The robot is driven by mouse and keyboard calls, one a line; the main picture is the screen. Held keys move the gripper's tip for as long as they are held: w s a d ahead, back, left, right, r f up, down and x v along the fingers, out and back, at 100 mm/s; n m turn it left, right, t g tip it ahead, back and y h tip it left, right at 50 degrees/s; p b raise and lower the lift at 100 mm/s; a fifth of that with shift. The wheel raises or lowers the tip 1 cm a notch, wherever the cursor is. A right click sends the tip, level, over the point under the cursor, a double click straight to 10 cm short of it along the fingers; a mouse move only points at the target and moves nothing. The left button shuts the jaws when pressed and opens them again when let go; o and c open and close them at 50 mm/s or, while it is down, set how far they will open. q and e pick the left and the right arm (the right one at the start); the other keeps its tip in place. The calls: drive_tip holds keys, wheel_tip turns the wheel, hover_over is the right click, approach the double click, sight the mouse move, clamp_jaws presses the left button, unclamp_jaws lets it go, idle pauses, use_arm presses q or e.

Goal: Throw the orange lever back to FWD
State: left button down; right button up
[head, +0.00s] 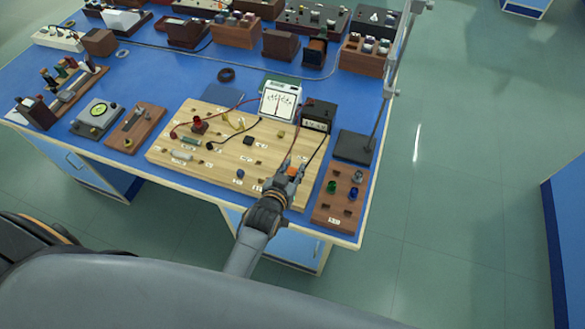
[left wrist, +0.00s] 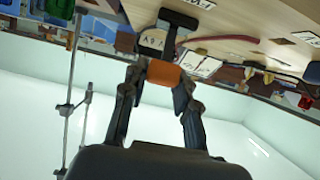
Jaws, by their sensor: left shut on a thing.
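The orange lever (head: 292,171) stands near the right front of the light wooden board (head: 165,150). In the left wrist view its orange handle (left wrist: 163,73) sits between my fingers, with a dark fork-like frame beyond it. My left gripper (head: 289,174) reaches in from the front edge of the bench. In the left wrist view my left gripper (left wrist: 160,80) is shut on the orange handle. White labels lie beside the lever, but I cannot read which position it points to. My right gripper is not in view.
A white dial meter (head: 280,100) and a black box with a display (head: 319,115) stand behind the lever. Red and black wires run close by. A brown block with coloured terminals (head: 342,205) and a stand base (head: 354,147) are to the right.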

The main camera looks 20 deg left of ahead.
use_arm(q)
drive_tip(key=shift+s+f+t+b, duration=0.2)
drive_tip(key=shift+f+t+b, duration=0.15)
drive_tip(key=shift+b, duration=0.4)
drive_tip(key=shift+r, duration=0.25)
drive_tip(key=c, duration=1)
unclamp_jaws()
drive_tip(key=shift+s, duration=0.2)
drive_tip(key=v, duration=1.1)
drive_tip(key=shift+s, duration=0.4)
drive_tip(key=shift+a, duration=0.15)
